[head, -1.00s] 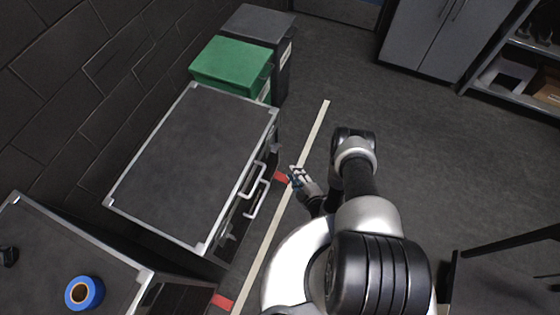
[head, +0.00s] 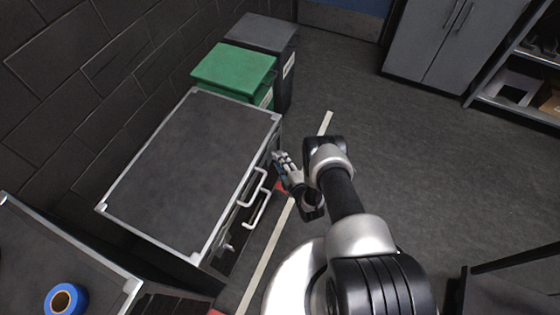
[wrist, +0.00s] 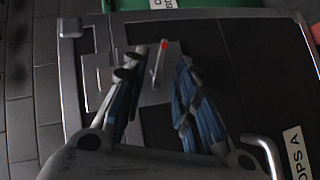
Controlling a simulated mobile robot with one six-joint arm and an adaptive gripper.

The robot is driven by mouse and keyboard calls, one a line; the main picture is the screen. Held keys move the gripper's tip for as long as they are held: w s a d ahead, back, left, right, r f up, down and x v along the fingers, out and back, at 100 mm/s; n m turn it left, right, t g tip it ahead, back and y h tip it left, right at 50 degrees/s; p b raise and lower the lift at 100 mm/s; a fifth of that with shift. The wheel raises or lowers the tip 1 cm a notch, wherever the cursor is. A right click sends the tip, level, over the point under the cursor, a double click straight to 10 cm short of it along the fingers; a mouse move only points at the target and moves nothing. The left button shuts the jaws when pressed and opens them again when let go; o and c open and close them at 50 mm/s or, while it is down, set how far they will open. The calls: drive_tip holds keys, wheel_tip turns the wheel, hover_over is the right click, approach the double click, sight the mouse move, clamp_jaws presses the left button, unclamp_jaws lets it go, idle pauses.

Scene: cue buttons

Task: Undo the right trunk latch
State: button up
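The trunk (head: 190,160) is black with silver edges, lid shut, at left centre in the head view. Its far-end latch, on the right of the front face, is hidden by my gripper (head: 281,158) there. In the wrist view this right latch (wrist: 157,66) is a thin pale lever with a red tip on a grey plate. My gripper (wrist: 160,55) is open, its blue-padded fingers on either side of the lever. I see a gap on both sides; contact is not clear. The other latch (head: 228,247) is at the near end of the front.
Silver handles (head: 252,200) stick out from the trunk front; one also shows in the wrist view (wrist: 263,143). A green-lidded bin (head: 235,70) stands just beyond the trunk. Floor to the right is open.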

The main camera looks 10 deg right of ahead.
drive_tip(key=shift+b+x, duration=0.4)
drive_tip(key=shift+x, duration=1.15)
clamp_jaws()
